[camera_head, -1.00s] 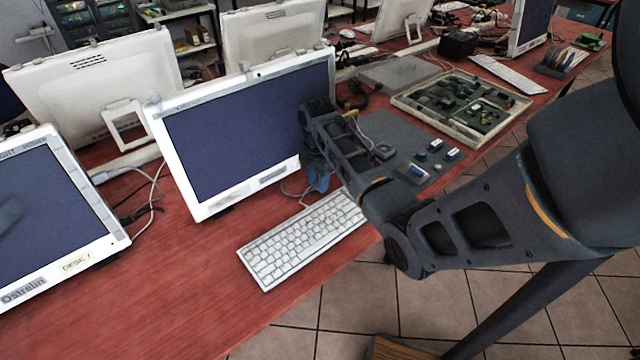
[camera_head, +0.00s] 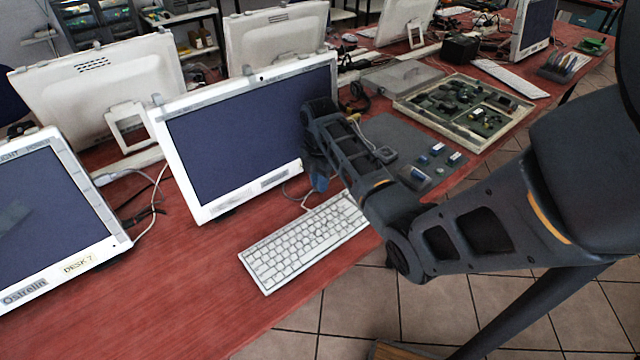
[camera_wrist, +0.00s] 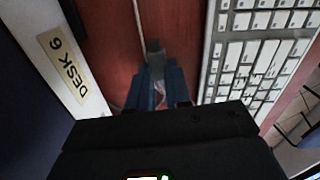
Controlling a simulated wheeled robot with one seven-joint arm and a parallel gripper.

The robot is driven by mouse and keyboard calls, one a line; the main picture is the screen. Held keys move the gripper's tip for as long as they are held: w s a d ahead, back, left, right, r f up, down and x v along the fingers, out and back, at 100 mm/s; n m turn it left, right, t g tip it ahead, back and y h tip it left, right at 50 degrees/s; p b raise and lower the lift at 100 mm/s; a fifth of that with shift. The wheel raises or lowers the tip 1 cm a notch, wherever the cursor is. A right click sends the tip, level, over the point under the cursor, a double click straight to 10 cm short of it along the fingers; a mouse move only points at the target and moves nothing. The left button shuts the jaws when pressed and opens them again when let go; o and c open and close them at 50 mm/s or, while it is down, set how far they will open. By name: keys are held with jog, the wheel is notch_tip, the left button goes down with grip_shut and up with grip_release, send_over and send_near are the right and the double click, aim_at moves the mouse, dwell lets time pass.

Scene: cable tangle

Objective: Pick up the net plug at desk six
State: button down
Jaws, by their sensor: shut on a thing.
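My gripper (camera_wrist: 157,84) points down at the red desk, with its blue fingers shut on a small grey plug (camera_wrist: 153,48). A thin pale cable (camera_wrist: 137,18) runs from the plug toward the top of the wrist view. The plug sits between the monitor labelled "DESK 6" (camera_wrist: 68,68) and the white keyboard (camera_wrist: 262,62). In the head view my gripper (camera_head: 319,182) is in front of that monitor's lower right corner, and the plug is hidden there. I cannot tell whether the plug touches the desk.
The keyboard (camera_head: 300,243) lies close beside my gripper. A dark mat (camera_head: 395,133) with small blue-and-white parts and a tray of parts (camera_head: 519,105) lie to the right. Another monitor, labelled "DESK 7" (camera_head: 77,265), stands at the left.

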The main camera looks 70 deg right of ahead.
notch_tip(320, 180, up, 3)
jog(key=shift+w+f, duration=0.1)
jog(key=shift+f, duration=0.1)
jog(key=s+d+r, duration=0.6)
jog(key=s+r, duration=0.1)
jog(key=s, duration=0.3)
jog(key=shift+d+r, duration=0.15)
jog(key=shift+r, duration=0.15)
jog(key=c, duration=1.6)
grip_release()
grip_shut()
